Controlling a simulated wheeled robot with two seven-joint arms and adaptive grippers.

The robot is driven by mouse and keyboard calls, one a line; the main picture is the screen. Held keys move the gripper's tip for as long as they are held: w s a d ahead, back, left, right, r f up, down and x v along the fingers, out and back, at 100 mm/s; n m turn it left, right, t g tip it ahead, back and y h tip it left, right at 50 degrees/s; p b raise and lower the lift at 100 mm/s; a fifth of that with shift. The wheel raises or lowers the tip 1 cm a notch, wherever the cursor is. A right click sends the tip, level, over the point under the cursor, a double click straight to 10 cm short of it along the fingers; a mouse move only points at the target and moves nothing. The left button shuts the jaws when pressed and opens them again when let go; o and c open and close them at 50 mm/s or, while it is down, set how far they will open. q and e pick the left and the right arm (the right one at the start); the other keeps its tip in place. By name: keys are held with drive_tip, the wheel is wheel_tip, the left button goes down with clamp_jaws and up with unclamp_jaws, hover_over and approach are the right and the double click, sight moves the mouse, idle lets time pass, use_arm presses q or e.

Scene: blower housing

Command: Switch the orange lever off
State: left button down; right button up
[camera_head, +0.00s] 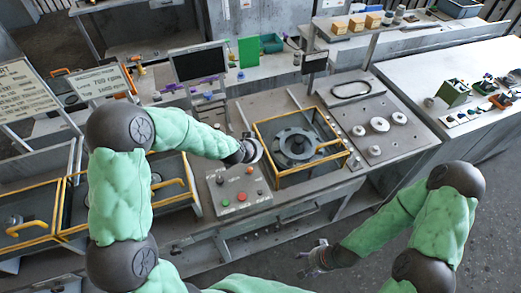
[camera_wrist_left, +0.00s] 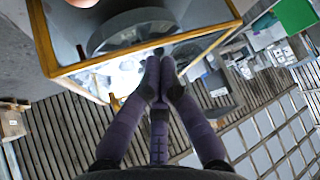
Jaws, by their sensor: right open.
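A yellow-framed clear case (camera_head: 268,182) stands on the grey bench, with a round dark housing (camera_head: 297,143) inside. An orange bar-shaped handle (camera_head: 330,146) shows on its right side; I cannot tell if it is the orange lever. My left gripper (camera_wrist_left: 160,64) has its fingertips together beside the case's yellow frame (camera_wrist_left: 45,45) in the left wrist view, with nothing visible between them. In the head view, its fingers are mostly hidden at the wrist's end, left of the case. My right gripper (camera_head: 315,258) is open and empty, low in front of the bench, away from the case.
A control panel (camera_head: 238,188) with red and green buttons lies just left of the case. More yellow-framed cases (camera_head: 28,222) with orange handles stand at the left. A monitor (camera_head: 198,62) stands behind. Round grey discs (camera_head: 379,125) lie on the right plate.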

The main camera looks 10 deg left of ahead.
use_arm(q)
drive_tip(key=v, duration=0.4)
drive_tip(key=s+f+p+v, duration=0.1)
drive_tip(key=v, duration=0.1)
drive_tip(key=shift+s+a+r, duration=0.15)
drive_tip(key=shift+s+r, duration=0.05)
drive_tip(key=shift+r, duration=0.1)
drive_tip(key=shift+s+r, duration=0.25)
drive_tip(key=shift+r, duration=0.05)
drive_tip(key=shift+s+r, duration=0.4)
drive_tip(key=shift+s, duration=0.35)
use_arm(e)
drive_tip(key=shift+s+a+r, duration=0.15)
drive_tip(key=shift+s+r, duration=0.05)
drive_tip(key=shift+r, duration=0.25)
drive_tip(key=shift+s+a+r, duration=0.15)
drive_tip(key=shift+s+r, duration=0.05)
drive_tip(key=shift+r, duration=0.25)
use_arm(q)
drive_tip(key=shift+a, duration=0.1)
